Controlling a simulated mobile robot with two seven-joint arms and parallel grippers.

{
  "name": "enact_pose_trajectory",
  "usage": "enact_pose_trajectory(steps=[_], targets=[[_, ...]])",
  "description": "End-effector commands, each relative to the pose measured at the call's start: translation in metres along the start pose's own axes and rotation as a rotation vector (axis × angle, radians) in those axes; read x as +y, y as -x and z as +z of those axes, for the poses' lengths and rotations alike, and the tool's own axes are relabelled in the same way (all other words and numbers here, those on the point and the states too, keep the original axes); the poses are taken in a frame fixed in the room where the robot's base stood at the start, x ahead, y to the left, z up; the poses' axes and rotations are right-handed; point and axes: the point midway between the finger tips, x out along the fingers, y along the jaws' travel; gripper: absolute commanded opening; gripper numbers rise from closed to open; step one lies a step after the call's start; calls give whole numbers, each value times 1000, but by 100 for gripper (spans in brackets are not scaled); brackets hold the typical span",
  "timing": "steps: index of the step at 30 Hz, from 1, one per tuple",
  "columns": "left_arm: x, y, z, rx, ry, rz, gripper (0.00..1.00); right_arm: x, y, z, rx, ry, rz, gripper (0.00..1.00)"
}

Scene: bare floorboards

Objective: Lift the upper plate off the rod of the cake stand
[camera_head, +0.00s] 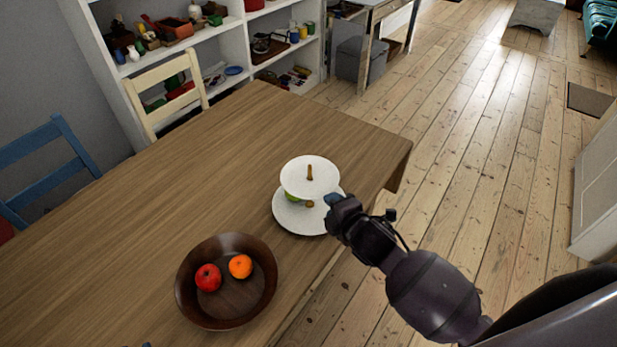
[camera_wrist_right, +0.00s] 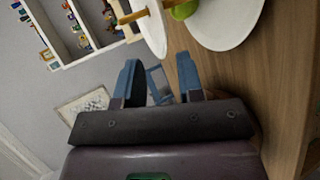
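The cake stand is on the wooden table, with a round white upper plate (camera_head: 325,180) above a larger white lower plate (camera_head: 290,218). A brown rod (camera_head: 310,173) sticks up through the upper plate's middle. A green fruit (camera_wrist_right: 183,9) sits between the plates. My right gripper (camera_head: 331,200) is beside the stand, near the upper plate's front right edge. In the right wrist view its blue fingers (camera_wrist_right: 158,68) are apart with nothing between them; the upper plate (camera_wrist_right: 152,28) shows edge-on just beyond the fingertips. A small dark bit at the head view's bottom edge may be my left gripper (camera_head: 136,345).
A brown wooden bowl (camera_head: 228,315) with a red apple (camera_head: 208,277) and an orange (camera_head: 240,266) stands front left of the stand. The table (camera_head: 170,190) is clear left and behind. Chairs and a filled white shelf (camera_head: 235,45) are beyond its far side.

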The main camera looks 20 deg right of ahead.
Motion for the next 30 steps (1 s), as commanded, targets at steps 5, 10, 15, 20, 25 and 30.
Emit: enact_pose_trajectory(steps=[5, 10, 15, 20, 25, 30], targets=[[1, 0, 0, 0, 2, 0, 34, 0, -15, 0, 0, 0, 0, 35], [1, 0, 0, 1, 2, 0, 34, 0, -25, 0, 0, -1, 0, 35], [1, 0, -1, 2, 1, 0, 34, -2, -47, 2, 0, 0, 0, 35], [1, -1, -2, 4, 1, 1, 34, -3, -63, 2, -1, 0, 0, 35], [1, -2, -2, 6, 1, 1, 34, -3, -69, 2, 0, 0, 0, 35], [0, -2, -2, 6, 1, 0, 34, -3, -68, 2, 0, 0, 0, 35]])
